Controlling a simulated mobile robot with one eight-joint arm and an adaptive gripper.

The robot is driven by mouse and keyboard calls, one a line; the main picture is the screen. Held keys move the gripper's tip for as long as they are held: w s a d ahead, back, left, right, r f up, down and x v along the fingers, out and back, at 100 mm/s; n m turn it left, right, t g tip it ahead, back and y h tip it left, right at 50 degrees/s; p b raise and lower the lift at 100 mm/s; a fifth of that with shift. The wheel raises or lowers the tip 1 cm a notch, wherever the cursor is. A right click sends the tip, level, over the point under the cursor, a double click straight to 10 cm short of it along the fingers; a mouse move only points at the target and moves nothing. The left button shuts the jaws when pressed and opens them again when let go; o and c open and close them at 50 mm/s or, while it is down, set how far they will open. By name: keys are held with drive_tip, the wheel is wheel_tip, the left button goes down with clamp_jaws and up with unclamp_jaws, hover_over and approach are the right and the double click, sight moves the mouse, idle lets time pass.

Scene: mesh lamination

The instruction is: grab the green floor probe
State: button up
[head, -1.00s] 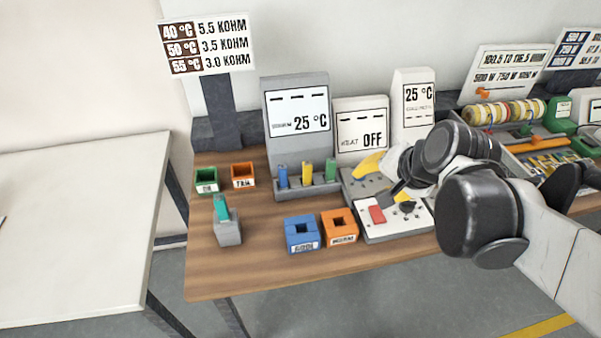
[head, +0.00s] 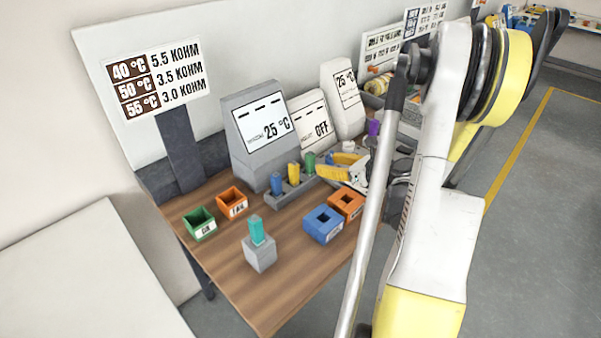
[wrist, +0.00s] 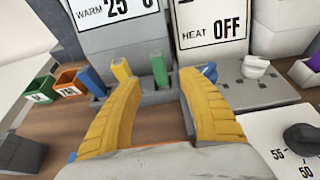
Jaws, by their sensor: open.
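The green floor probe (head: 309,162) stands upright in a grey rack (head: 290,192), at the right of a blue probe (head: 276,183) and a yellow probe (head: 294,173). In the wrist view the green probe (wrist: 159,70) appears between and beyond my two yellow fingertips. My gripper (wrist: 160,92) is open and empty, its fingers spread to either side of the probe's line. In the head view my gripper (head: 345,168) is just right of the rack, partly hidden by my arm. Whether a finger touches the rack I cannot tell.
The warm display (head: 262,125) and heat display (head: 312,125) stand behind the rack. Blue (head: 323,226) and orange (head: 347,204) sockets, a teal probe (head: 257,230) in a grey block, and green (head: 199,224) and orange (head: 232,201) boxes are on the table. A dial panel (wrist: 285,140) lies at right.

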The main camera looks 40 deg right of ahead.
sight(313, 161)
drive_tip(key=x, duration=0.2)
drive_tip(key=shift+w+d+f, duration=0.1)
drive_tip(key=shift+w+f, duration=0.15)
drive_tip(key=b+x, duration=0.2)
drive_tip(key=x, duration=0.3)
drive_tip(key=shift+w+b, duration=0.3)
drive_tip(key=shift+w, duration=0.15)
drive_tip(key=shift+s+r, duration=0.1)
drive_tip(key=shift+r, duration=0.05)
clamp_jaws()
